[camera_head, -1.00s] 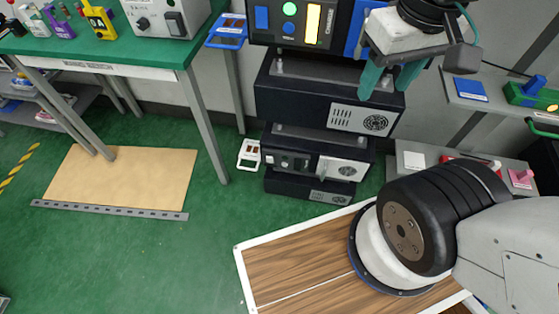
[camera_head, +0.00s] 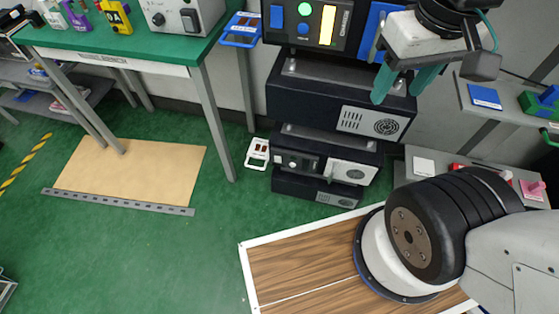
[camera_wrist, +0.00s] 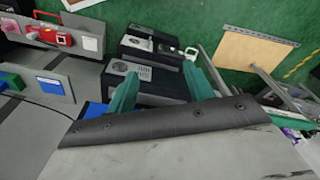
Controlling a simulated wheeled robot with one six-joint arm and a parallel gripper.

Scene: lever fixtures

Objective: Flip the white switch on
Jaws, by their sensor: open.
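My gripper (camera_head: 403,84) is open and empty at the upper right of the head view, its two teal fingers pointing down in front of the stacked black units (camera_head: 335,90). The fingers also show in the wrist view (camera_wrist: 158,76), with the units beyond them. I cannot tell for certain which item is the white switch. A white box (camera_head: 184,14) with a dark knob and a dark rocker stands on the green table at upper left, away from my gripper. A small white framed item (camera_head: 257,153) is beside the lower units.
The green-topped table (camera_head: 130,50) has grey legs. A tan board (camera_head: 130,170) lies on the green floor. Grey shelves with small coloured fixtures, including a blue plate (camera_head: 485,97), stand at right. Open floor (camera_head: 150,260) lies at lower left.

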